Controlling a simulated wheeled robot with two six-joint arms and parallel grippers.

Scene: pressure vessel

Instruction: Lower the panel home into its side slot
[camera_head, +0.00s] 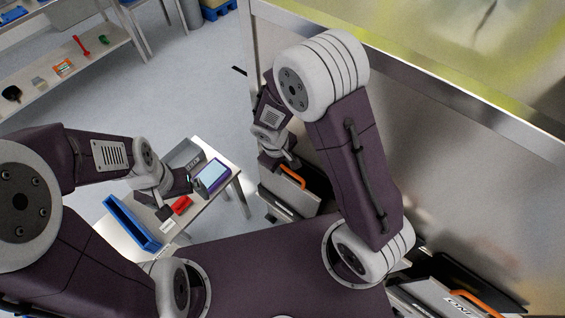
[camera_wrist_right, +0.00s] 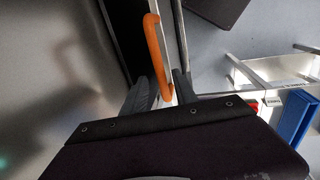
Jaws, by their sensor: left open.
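A silver panel (camera_head: 290,201) with an orange handle (camera_head: 292,177) stands beside the large metal vessel wall, low in the middle of the head view. My right gripper (camera_head: 287,161) is at that handle. In the right wrist view, the orange handle (camera_wrist_right: 153,50) runs down between the two dark fingers of my right gripper (camera_wrist_right: 165,88), which sit close on both its sides. Dark edges flank the panel, but I cannot tell how deep it sits in a slot. My left gripper (camera_head: 178,199) is open and empty above the small table, near a red item (camera_head: 181,205).
The small table (camera_head: 167,232) holds a blue bin (camera_head: 131,224) and a screen device (camera_head: 213,174). The vessel wall (camera_head: 470,190) fills the right. Another panel with an orange handle (camera_head: 478,299) is at lower right. A shelf (camera_head: 75,62) stands at upper left. Floor between is clear.

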